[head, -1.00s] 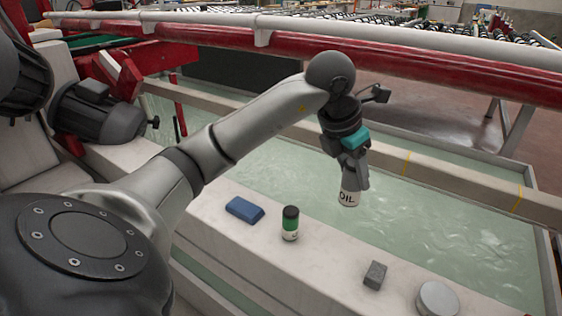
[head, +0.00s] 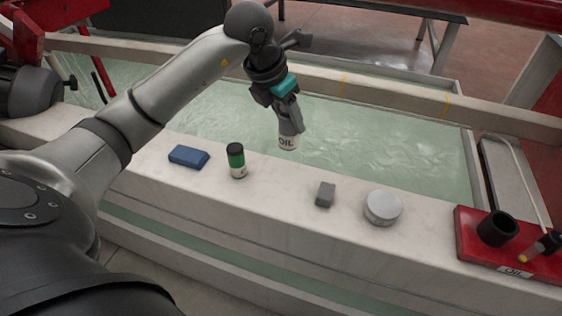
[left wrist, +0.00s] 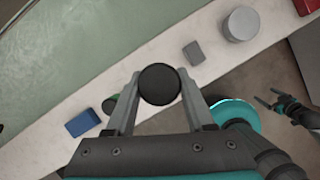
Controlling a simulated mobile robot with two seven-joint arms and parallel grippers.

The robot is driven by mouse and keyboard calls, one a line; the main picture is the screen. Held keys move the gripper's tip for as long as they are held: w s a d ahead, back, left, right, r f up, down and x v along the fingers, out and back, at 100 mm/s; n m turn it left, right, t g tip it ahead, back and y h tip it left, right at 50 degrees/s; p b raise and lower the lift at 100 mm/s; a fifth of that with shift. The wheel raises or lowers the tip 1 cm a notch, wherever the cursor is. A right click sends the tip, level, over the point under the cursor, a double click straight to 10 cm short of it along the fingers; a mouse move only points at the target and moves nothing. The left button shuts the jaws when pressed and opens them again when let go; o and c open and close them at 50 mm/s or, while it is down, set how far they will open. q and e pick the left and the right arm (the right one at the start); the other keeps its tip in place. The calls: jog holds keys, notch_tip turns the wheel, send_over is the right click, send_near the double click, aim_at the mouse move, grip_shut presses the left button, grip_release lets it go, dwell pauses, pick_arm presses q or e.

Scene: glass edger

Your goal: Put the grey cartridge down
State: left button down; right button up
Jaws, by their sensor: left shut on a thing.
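The grey cartridge (head: 288,142), with a white "OIL" label low on its side, is in my left gripper (head: 288,122). It hangs upright in the air, apart from the ledge, with the water tank behind it in the head view. In the left wrist view its round black end (left wrist: 159,84) shows between the two fingers of my left gripper (left wrist: 160,95). My right gripper (left wrist: 269,98) shows small at the right of the left wrist view, its fingers spread and empty.
The pale ledge (head: 290,200) carries a blue block (head: 188,156), a green-and-black cartridge (head: 236,161), a small grey block (head: 325,194) and a round metal disc (head: 383,207). A red tray (head: 480,257) labelled "OIL" with a black cup (head: 497,228) is at the right.

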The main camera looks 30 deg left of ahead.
pick_arm(q)
notch_tip(320, 180, down, 14)
jog(key=b, duration=0.4)
jog(key=shift+b, duration=0.4)
jog(key=shift+f, duration=0.35)
pick_arm(e)
jog(key=w+a+r+t, duration=0.1)
jog(key=w+r, duration=0.4)
jog(key=r, duration=0.5)
jog(key=shift+a, duration=0.55)
pick_arm(q)
jog(key=shift+f, duration=0.1)
jog(key=shift+c, duration=1.3)
grip_release()
pick_arm(e)
jog(key=shift+r, duration=0.2)
